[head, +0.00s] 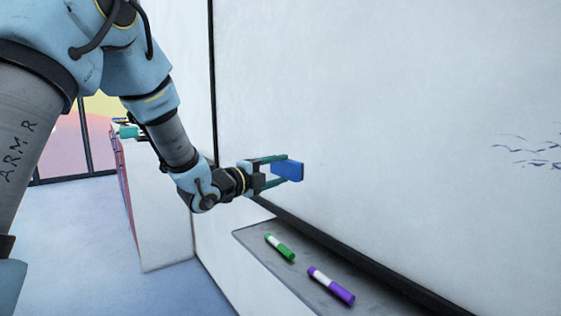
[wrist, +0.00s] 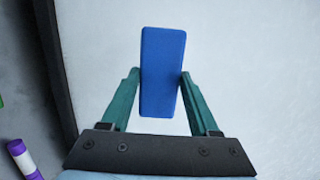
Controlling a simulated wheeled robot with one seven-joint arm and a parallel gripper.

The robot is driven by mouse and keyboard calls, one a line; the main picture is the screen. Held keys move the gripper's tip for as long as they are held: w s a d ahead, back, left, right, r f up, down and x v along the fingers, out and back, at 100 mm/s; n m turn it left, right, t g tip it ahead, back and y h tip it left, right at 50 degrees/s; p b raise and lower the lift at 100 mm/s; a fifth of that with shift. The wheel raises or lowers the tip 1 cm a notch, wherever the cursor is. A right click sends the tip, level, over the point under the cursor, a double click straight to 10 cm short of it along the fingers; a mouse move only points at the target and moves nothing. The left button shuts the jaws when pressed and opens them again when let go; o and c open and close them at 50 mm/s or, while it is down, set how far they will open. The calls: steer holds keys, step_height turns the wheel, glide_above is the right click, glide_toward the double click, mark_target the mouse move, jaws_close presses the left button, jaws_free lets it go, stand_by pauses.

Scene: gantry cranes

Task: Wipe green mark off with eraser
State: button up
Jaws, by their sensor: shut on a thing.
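My gripper (head: 277,170) is shut on a blue block-shaped eraser (head: 289,171). In the wrist view, the two green fingers of my gripper (wrist: 160,76) pinch the eraser (wrist: 162,55) by its long sides. The eraser is in front of the whiteboard (head: 380,120), near its left part; I cannot tell whether it touches the surface. Dark purplish strokes (head: 527,151) show on the board at the far right of the head view, well apart from the eraser. I see no green mark on the visible part of the board.
Below the board, a grey tray (head: 325,285) holds a green marker (head: 279,247) and a purple marker (head: 331,285). The board's dark frame (head: 345,248) runs along its lower edge. A white cabinet (head: 160,215) stands behind at left. The board between eraser and strokes is clear.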

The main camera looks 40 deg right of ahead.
mark_target(323, 165)
steer(key=shift+s+d+r, duration=0.3)
steer(key=shift+d, duration=0.1)
steer(key=shift+s+d+f+p, duration=0.1)
steer(key=shift+d+p, duration=1.15)
steer(key=shift+d, duration=1.5)
steer(key=shift+d+b, duration=0.5)
steer(key=shift+d, duration=0.35)
steer(key=shift+s, duration=0.1)
steer(key=s+b, duration=0.2)
steer(key=shift+s+a+f+b, duration=0.1)
steer(key=shift+s+f+b, duration=0.1)
steer(key=shift+b, duration=0.1)
steer(key=shift+s+a+r+b, duration=0.1)
steer(key=shift+s+r+b, duration=0.05)
steer(key=shift+s+b, duration=0.5)
steer(key=shift+s, duration=0.1)
steer(key=shift+b, duration=0.5)
